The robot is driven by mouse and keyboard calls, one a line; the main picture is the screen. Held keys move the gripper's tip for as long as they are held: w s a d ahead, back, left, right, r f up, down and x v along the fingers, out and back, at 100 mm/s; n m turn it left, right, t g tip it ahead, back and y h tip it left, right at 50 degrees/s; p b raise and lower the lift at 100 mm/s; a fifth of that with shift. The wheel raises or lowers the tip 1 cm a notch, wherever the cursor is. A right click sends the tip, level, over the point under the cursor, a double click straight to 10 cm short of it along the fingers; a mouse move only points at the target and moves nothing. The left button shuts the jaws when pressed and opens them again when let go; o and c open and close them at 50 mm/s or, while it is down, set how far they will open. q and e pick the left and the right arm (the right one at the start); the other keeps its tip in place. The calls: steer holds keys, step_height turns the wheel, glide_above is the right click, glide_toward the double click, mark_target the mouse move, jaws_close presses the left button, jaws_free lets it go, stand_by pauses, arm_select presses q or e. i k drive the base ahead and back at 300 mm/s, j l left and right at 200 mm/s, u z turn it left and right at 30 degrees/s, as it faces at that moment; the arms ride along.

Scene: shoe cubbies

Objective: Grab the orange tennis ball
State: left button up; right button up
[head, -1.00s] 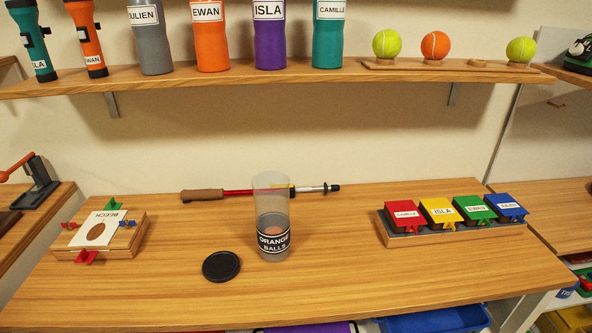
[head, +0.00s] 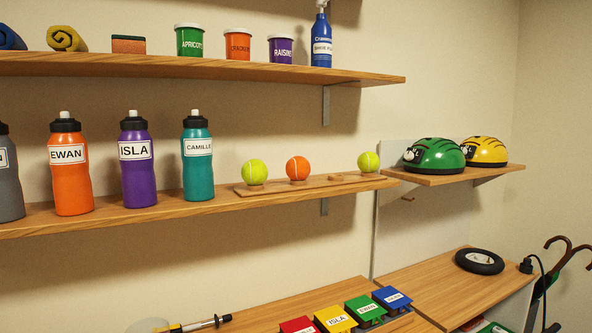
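The orange tennis ball (head: 298,168) sits in a low cup on a wooden holder strip (head: 262,190) on the middle wall shelf. A yellow-green tennis ball (head: 254,172) sits to its left on the same strip. Another yellow-green ball (head: 368,162) sits at the strip's right end. Between the orange ball and the right ball there is a low wooden spot without a ball. Neither of my grippers shows in the head view.
Labelled bottles, such as the teal CAMILLE bottle (head: 197,158), stand left of the balls. The upper shelf (head: 200,67) overhangs with tins and a blue spray bottle (head: 321,40). Helmets (head: 435,155) sit on a side shelf at right. Below, coloured boxes (head: 335,319) stand on the bench.

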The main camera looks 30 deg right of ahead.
mark_target(298, 168)
steer(key=l+z, duration=0.1)
steer(key=l, duration=0.35)
steer(key=i+l+z, duration=0.1)
steer(key=l, duration=0.35)
steer(key=i+l+z, duration=0.1)
steer(key=l, duration=0.35)
